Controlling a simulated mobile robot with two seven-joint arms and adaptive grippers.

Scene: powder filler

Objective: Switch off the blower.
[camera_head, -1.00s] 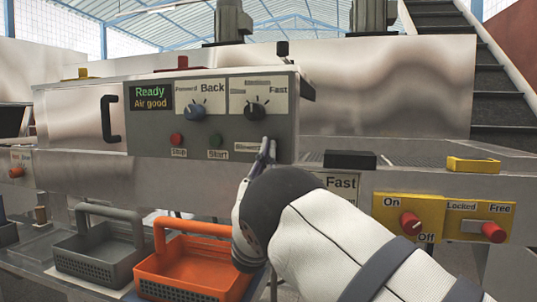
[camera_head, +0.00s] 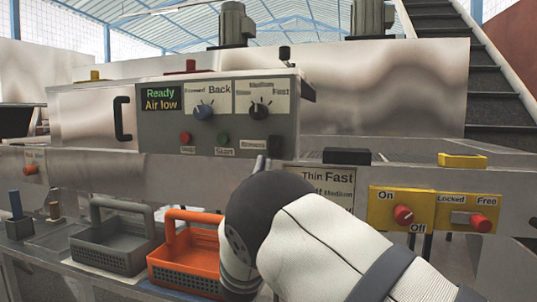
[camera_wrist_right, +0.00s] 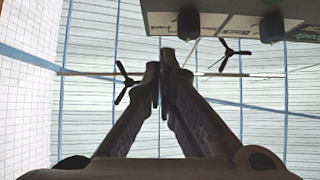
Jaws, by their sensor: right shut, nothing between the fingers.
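The grey control panel (camera_head: 220,112) carries a display (camera_head: 161,98) that reads "Ready" and "Air low". Near its lower right edge is a small label (camera_head: 253,144) that seems to read "Blower". A small dark piece (camera_head: 275,147) beside it looks like the switch; its position cannot be made out. My right gripper (camera_head: 261,163) is just below the label, its fingers mostly hidden behind my wrist. My left gripper is out of view.
A red button (camera_head: 186,137), a green button (camera_head: 223,138) and two knobs (camera_head: 203,111) (camera_head: 259,110) sit near the label. Yellow switch plates (camera_head: 402,194) (camera_head: 468,201) are at right. Orange (camera_head: 190,272) and grey (camera_head: 115,250) baskets stand below.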

